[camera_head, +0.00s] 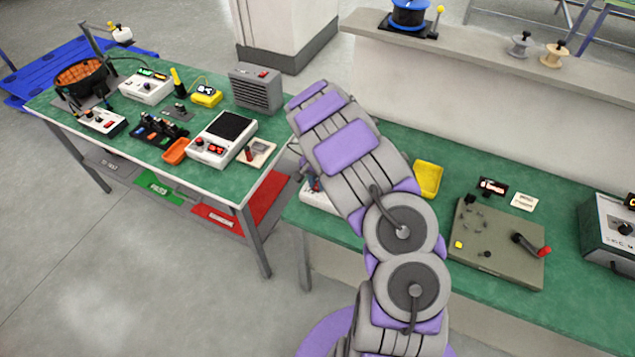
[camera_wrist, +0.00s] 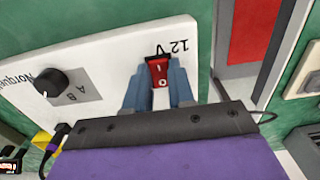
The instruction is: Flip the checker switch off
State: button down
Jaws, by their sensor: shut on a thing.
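A white box (camera_wrist: 98,52) fills the upper left of the wrist view, with "12 V" printed upside down. A red rocker switch (camera_wrist: 159,73) on it shows a white "O" at its lower end. My gripper (camera_wrist: 160,79) has its blue fingers closed on the two sides of this switch. A black knob (camera_wrist: 50,82) marked A and B is on the same face. In the head view the white box (camera_head: 318,200) shows only partly. My arm hides the rest of it, including the switch's face.
On the same green bench are a yellow tray (camera_head: 428,179), a grey-green board (camera_head: 497,243) with a red-tipped lever, and a grey box (camera_head: 610,232). A second bench (camera_head: 205,190) at left carries several devices. An open floor gap separates the bench fronts.

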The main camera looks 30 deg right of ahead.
jog(key=shift+s+a, duration=0.2)
jog(key=shift+a, duration=0.2)
jog(key=shift+d, duration=0.1)
jog(key=shift+y, duration=0.3)
jog(key=shift+w+r+g+y+p, duration=0.2)
jog(key=shift+g+y+p, duration=0.4)
jog(key=shift+g, duration=0.1)
jog(key=shift+d+y, duration=0.2)
jog(key=shift+y, duration=0.1)
jog(key=shift+w, duration=0.1)
